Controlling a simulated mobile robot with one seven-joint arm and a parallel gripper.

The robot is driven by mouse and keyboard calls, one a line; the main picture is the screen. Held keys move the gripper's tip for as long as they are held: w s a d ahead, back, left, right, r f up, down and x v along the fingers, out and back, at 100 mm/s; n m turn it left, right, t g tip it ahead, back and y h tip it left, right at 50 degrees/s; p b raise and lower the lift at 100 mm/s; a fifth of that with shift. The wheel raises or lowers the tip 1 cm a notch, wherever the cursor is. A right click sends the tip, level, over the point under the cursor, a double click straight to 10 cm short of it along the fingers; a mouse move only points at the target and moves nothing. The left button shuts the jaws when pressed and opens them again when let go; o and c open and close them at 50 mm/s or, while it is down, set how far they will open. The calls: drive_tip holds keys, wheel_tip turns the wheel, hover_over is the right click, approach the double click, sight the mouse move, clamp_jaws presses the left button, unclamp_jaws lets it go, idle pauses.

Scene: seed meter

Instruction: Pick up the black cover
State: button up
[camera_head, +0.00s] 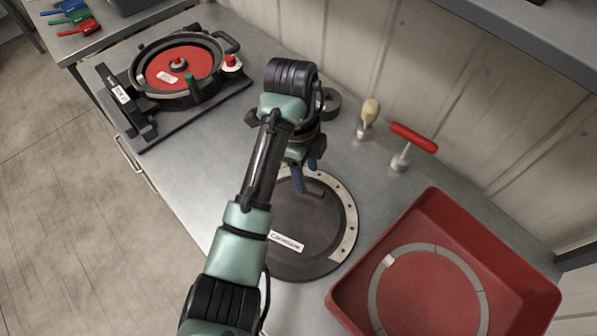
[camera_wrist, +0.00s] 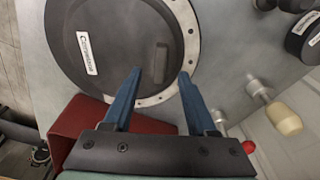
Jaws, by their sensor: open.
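The black cover (camera_head: 300,245) is a flat round disc with a white label, lying on the grey workbench. A pale ring with holes shows along its right edge. In the wrist view the cover (camera_wrist: 105,55) has a raised black grip bar (camera_wrist: 162,62) near the ring. My gripper (camera_head: 308,188) is above the cover's far part in the head view. In the wrist view its blue fingers (camera_wrist: 161,75) are apart, with nothing between them, and point toward the grip bar. I cannot tell the exact height of the fingertips above the cover.
A red tray (camera_head: 345,300) holding a grey ring (camera_head: 374,290) stands at the right front. A red-handled T tool (camera_head: 414,138) and a wooden-knobbed tool (camera_head: 369,112) stand near the wall. The black device with a red disc (camera_head: 165,75) sits at the back left.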

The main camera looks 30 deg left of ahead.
sight(310, 187)
drive_tip(key=shift+d+f+p, duration=0.2)
drive_tip(key=shift+f+p, duration=0.1)
drive_tip(key=shift+f, duration=0.9)
drive_tip(key=shift+d+f+p, duration=0.2)
drive_tip(key=shift+f+p, duration=0.05)
drive_tip(key=shift+f, duration=0.9)
clamp_jaws()
